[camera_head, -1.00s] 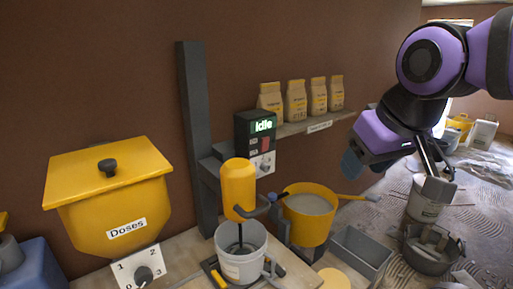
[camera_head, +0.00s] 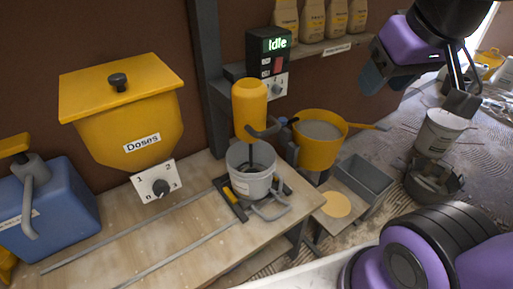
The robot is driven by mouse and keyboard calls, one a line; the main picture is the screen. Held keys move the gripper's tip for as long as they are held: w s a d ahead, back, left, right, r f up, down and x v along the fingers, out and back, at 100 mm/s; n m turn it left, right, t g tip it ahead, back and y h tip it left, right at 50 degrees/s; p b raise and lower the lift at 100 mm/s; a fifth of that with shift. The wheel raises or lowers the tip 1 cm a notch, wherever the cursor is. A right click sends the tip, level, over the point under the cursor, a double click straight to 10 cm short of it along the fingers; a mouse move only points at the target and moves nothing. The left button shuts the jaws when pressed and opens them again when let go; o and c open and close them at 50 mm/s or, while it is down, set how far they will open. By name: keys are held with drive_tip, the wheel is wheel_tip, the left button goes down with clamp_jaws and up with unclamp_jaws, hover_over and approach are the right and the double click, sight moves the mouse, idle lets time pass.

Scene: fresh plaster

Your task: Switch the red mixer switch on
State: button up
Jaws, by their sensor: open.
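The red mixer switch (camera_head: 278,64) is a small red piece on the dark control box (camera_head: 255,50), below a lit green display reading "Idle". Its lever position is too small to tell. The yellow mixer (camera_head: 249,106) hangs below the box, with its shaft down in a white bucket (camera_head: 247,184). My gripper (camera_head: 416,92) is at the upper right, well to the right of the switch. Its fingers are apart, with nothing seen between them.
A shelf (camera_head: 312,50) with several paper bags runs right of the box. A yellow tub (camera_head: 317,146) with a handle stands below it. A yellow doses hopper (camera_head: 123,105) and blue container (camera_head: 52,208) are at left. The bench front (camera_head: 150,240) is mostly clear.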

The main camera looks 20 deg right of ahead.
clamp_jaws()
drive_tip(key=w+d+f+n+t, duration=0.2)
drive_tip(key=w+n, duration=0.1)
drive_tip(key=w, duration=0.6)
drive_tip(key=w+d+f+n+t, duration=0.1)
drive_tip(key=w+d+n+t, duration=0.2)
drive_tip(key=w, duration=0.6)
drive_tip(key=w+d+f+n+t, duration=0.2)
drive_tip(key=w+n, duration=0.2)
drive_tip(key=w, duration=0.5)
drive_tip(key=w+d+f+n+t+y, duration=0.1)
drive_tip(key=w+f+n+t+y, duration=0.2)
drive_tip(key=f, duration=0.4)
drive_tip(key=w+d+f+n+t+y, duration=0.1)
drive_tip(key=w+f+n+t+y, duration=0.2)
drive_tip(key=w+f+n, duration=0.2)
drive_tip(key=shift+w+f+n+t, duration=0.35)
drive_tip(key=shift+f+n, duration=0.95)
drive_tip(key=shift+n, duration=0.5)
